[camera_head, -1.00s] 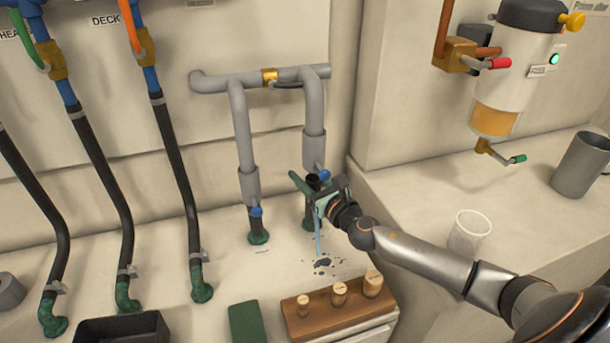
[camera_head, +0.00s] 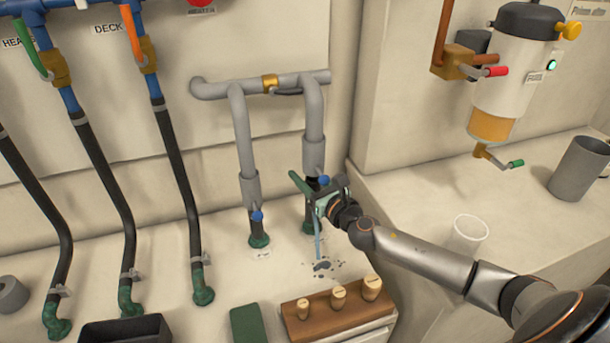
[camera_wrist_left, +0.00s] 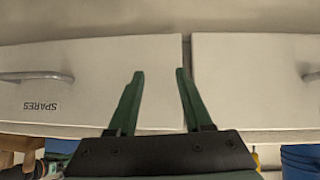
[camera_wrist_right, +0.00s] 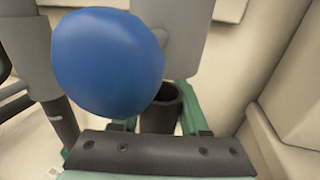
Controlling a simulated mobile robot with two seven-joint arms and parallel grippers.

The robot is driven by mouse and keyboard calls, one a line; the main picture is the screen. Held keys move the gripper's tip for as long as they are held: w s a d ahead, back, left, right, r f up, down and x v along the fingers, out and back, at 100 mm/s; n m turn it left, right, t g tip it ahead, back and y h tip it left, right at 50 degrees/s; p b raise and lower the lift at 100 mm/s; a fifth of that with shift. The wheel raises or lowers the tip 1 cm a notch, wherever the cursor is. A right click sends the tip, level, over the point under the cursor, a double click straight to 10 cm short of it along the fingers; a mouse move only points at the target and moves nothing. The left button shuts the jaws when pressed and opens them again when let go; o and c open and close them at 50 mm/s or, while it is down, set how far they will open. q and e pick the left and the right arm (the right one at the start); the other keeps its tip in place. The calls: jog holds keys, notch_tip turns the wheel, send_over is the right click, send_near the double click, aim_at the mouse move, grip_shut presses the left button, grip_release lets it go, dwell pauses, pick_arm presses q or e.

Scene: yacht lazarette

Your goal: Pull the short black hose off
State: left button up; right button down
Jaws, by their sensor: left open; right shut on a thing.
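The short black hose (camera_wrist_right: 160,112) shows in the right wrist view between my right gripper's green fingers, its dark open top facing up. The grey pipe end (camera_wrist_right: 187,55) is behind and above it, and a blue knob (camera_wrist_right: 108,62) covers part of the view. In the head view, my right gripper (camera_head: 318,200) is shut on the hose (camera_head: 307,211), below the right grey pipe (camera_head: 313,152); the gripper partly hides it. I cannot tell whether the hose's lower end is still seated. My left gripper (camera_wrist_left: 160,88) is open and empty, facing pale drawers.
A light blue streak (camera_head: 318,244) runs down to a puddle (camera_head: 323,267). A wooden block with plugs (camera_head: 315,330) and a green box (camera_head: 247,323) stand in front. A clear cup (camera_head: 465,235) and grey mug (camera_head: 580,167) are on the right ledge. Long black hoses (camera_head: 178,180) hang left.

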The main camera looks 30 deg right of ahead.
jog(key=shift+r+p, duration=1.7)
jog(key=shift+r, duration=0.15)
